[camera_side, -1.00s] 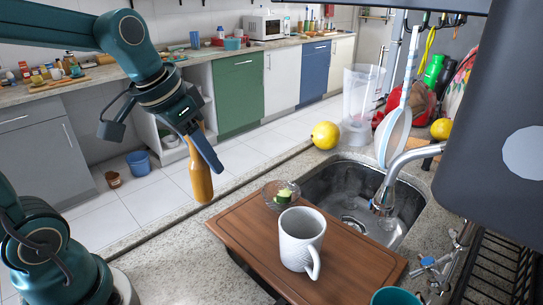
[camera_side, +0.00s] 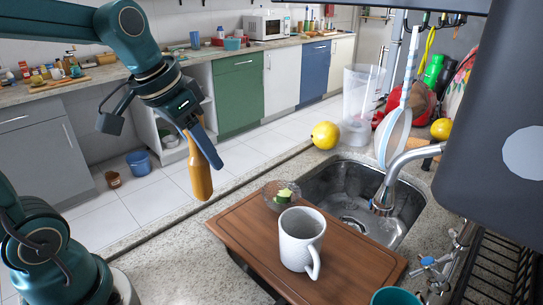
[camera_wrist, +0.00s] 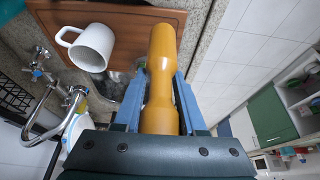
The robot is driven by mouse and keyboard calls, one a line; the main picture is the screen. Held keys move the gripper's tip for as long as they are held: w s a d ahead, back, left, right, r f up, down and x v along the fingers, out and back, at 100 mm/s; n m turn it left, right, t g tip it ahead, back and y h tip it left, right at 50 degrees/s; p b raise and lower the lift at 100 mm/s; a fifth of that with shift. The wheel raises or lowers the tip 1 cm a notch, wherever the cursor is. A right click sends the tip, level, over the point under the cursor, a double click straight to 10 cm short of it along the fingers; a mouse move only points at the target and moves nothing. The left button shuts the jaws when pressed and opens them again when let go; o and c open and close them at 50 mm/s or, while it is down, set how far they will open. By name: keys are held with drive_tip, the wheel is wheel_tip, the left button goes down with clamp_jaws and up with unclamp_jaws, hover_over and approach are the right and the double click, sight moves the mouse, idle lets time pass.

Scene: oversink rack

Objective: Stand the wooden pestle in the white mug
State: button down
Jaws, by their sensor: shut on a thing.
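The wooden pestle (camera_side: 200,168) is orange-brown and hangs nearly upright, its thick end down. My gripper (camera_side: 204,150) is shut on its upper part, left of the cutting board and above the counter's edge. In the wrist view the pestle (camera_wrist: 165,60) lies between the blue fingers of my gripper (camera_wrist: 160,97). The white mug (camera_side: 300,241) stands upright on the wooden cutting board (camera_side: 350,268), its handle towards the front right. In the wrist view the mug (camera_wrist: 94,47) is left of the pestle, apart from it. The mug's floor is hidden.
A glass bowl (camera_side: 270,196) with green pieces sits on the board's far corner, behind the mug. The sink (camera_side: 333,180) and its tap (camera_side: 407,163) are behind and to the right. A teal cup (camera_side: 395,297) stands at the front right. A dark rack (camera_side: 500,270) is at the right.

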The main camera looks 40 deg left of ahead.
drive_tip(key=w+d+r+m+h, duration=0.1)
drive_tip(key=w+d+r+m, duration=0.1)
drive_tip(key=w+d+r, duration=0.35)
drive_tip(key=m+h, duration=0.1)
drive_tip(key=m, duration=0.3)
hover_over(321, 223)
drive_tip(key=s, duration=0.2)
drive_tip(key=shift+g, duration=0.3)
drive_tip(key=shift+a+f, duration=0.15)
drive_tip(key=shift+f, duration=1.9)
drive_tip(key=shift+a+f, duration=0.2)
drive_tip(key=shift+f, duration=1.8)
drive_tip(key=shift+a+f, duration=0.15)
drive_tip(key=shift+f, duration=1.9)
drive_tip(key=shift+c, duration=2)
unclamp_jaws()
